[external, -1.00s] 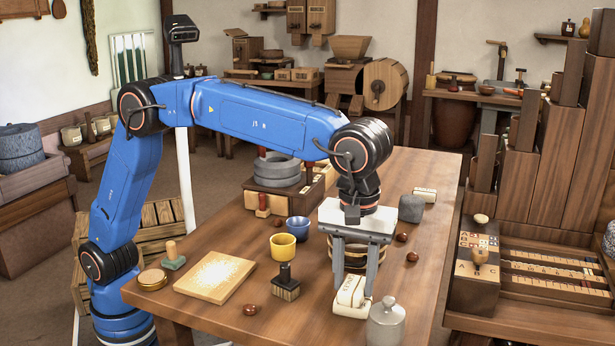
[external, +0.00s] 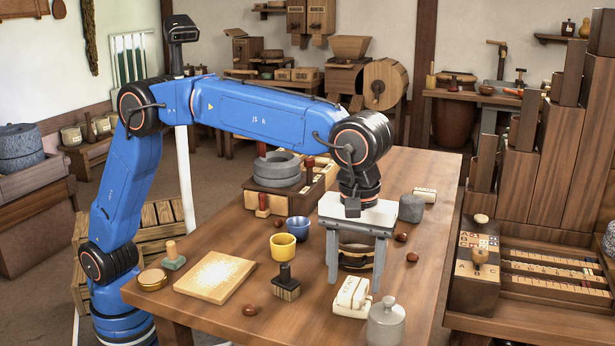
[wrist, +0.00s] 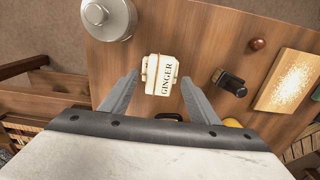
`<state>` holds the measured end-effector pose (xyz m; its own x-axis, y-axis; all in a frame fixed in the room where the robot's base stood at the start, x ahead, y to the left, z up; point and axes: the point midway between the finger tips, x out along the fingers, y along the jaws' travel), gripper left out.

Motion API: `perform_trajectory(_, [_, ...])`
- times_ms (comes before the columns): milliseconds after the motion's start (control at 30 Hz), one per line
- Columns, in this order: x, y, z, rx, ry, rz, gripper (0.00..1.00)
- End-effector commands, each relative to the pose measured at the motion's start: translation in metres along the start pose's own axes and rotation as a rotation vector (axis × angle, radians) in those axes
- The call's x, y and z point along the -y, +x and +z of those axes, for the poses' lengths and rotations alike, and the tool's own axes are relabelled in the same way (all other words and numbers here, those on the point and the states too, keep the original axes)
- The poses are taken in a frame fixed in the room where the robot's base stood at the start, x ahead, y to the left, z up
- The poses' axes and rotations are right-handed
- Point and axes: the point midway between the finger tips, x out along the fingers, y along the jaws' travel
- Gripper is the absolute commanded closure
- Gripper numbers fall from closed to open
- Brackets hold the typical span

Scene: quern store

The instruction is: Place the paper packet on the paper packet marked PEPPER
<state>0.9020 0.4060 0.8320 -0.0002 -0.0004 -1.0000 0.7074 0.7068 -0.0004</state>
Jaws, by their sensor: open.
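A cream paper packet (external: 355,291) lies on top of another pale packet (external: 350,311) near the table's front right. In the wrist view the upper packet (wrist: 161,80) reads GINGER and has a string or seam across it. The lower packet shows only as a thin edge, and I cannot read its label. My gripper (external: 354,285) points down with its fingers apart and empty, a little behind and above the stack. In the wrist view my gripper (wrist: 160,76) has one finger on each side of the packet, with gaps between.
A banded round object (external: 357,256) is behind my fingers. Another pale packet (external: 425,194) lies farther back.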

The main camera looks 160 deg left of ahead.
Motion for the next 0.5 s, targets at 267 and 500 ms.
perform_trajectory(267, [-0.001,-0.054,0.0,0.0,0.0,0.004,0.45])
perform_trajectory(500, [-0.001,-0.091,0.0,0.0,0.0,0.002,0.45])
